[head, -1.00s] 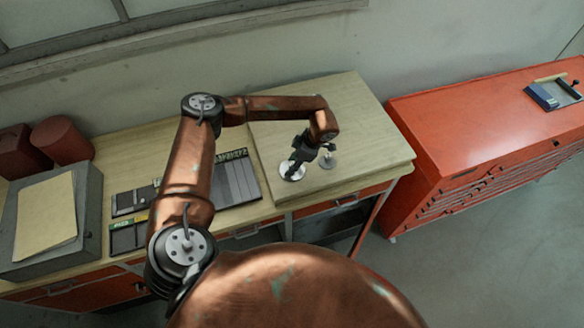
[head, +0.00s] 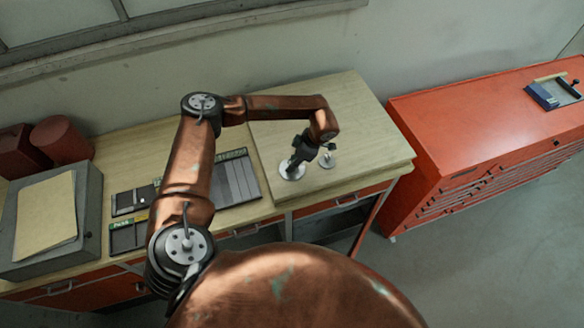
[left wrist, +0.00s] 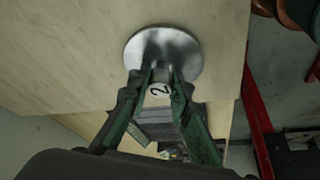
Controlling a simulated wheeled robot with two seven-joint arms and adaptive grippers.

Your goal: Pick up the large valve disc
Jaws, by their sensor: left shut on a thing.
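The large valve disc (head: 292,174) is a shiny silver round plate on the right part of the wooden bench top. It shows in the left wrist view (left wrist: 163,48), with its upright stem toward me. My left gripper (head: 295,164) is over it, pointing down. In the left wrist view my left gripper (left wrist: 162,76) has its green-grey fingers shut on the disc's stem. The fingers hide part of the stem. I cannot tell any gap between disc and bench. My right gripper is not in view.
A dark tray with compartments (head: 237,182) lies left of the disc. A grey box (head: 88,205) with a tan sheet (head: 45,215) and red containers (head: 62,140) stand at the far left. A red tool cabinet (head: 465,115) stands right of the bench. The bench behind the discs is clear.

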